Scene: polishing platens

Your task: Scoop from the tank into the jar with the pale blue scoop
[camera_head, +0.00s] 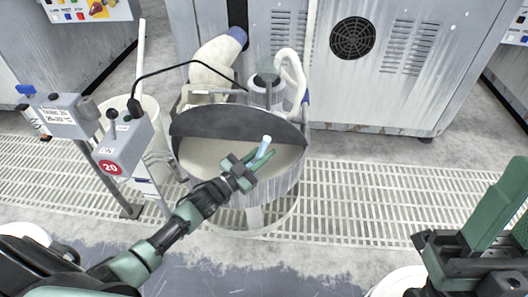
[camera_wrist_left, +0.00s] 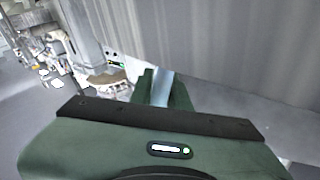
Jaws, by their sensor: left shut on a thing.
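The pale blue scoop (camera_head: 264,145) is held by my left gripper (camera_head: 256,160) over the round grey tank (camera_head: 292,178). Only a short piece of the scoop shows above the fingers. Its lower part is hidden, so I cannot tell whether it touches the grey-beige liquid (camera_head: 205,155) or carries any. In the left wrist view, a pale blue strip of the scoop (camera_wrist_left: 162,88) stands between the two green fingers. My right gripper (camera_head: 508,215) is at the lower right, its green fingers apart and empty, partly cut off by the frame. I cannot make out the jar.
A grey control box with a red 20 label (camera_head: 124,143) stands left of the tank, before a white bucket (camera_head: 150,108). A pale pipe (camera_head: 217,60) and a pump with hose (camera_head: 267,92) are at the tank's back. Grey cabinets (camera_head: 385,100) stand behind. Floor grating (camera_head: 360,200) right of the tank is clear.

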